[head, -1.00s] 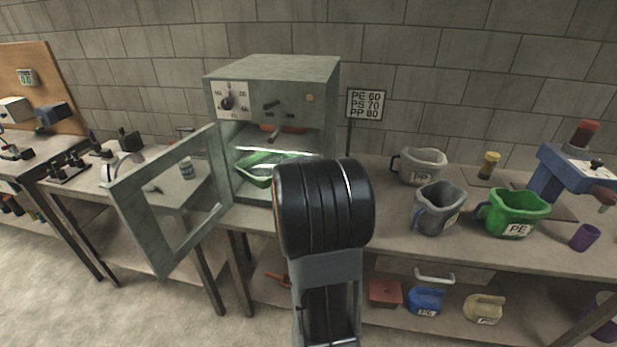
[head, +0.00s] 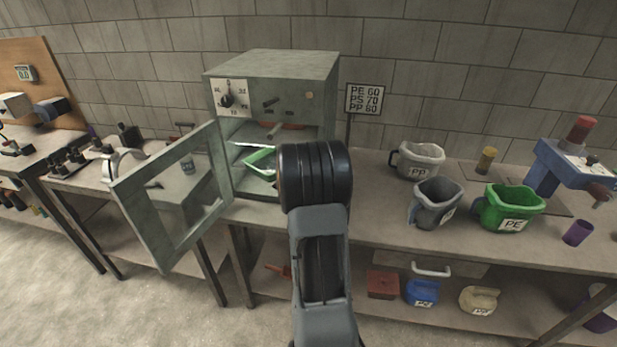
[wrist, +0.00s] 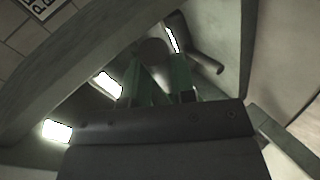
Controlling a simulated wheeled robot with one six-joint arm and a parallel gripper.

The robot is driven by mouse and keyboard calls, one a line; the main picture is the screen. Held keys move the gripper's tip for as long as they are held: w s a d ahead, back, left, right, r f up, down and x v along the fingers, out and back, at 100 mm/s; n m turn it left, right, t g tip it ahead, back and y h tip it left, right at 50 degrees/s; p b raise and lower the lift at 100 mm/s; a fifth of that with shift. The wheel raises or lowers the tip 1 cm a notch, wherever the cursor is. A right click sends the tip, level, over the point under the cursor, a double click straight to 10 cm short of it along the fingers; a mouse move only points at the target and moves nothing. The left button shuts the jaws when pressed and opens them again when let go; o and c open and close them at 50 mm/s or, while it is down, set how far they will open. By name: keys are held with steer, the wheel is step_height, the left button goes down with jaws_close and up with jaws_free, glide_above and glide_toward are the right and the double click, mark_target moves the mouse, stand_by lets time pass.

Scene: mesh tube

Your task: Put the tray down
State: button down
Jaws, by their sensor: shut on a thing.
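The green tray (head: 260,161) is inside the open oven (head: 285,75), near its left inner wall. My arm covers its right part in the head view. I cannot tell whether it touches the oven floor. My gripper is hidden behind my arm in the head view. In the wrist view my gripper (wrist: 160,88) is shut on a green piece, which I take to be the tray; the view there is dark and partly blocked by the gripper body.
The oven door (head: 175,197) stands open to the left. A sign (head: 364,99) stands right of the oven. A white jug (head: 420,160), a grey jug (head: 436,203) and a green jug (head: 512,208) stand on the bench at right. A blue machine (head: 560,165) is beyond them.

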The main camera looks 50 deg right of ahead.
steer(key=c, duration=1.4)
jaws_free()
steer(key=o, duration=0.5)
steer(key=shift+c, duration=0.2)
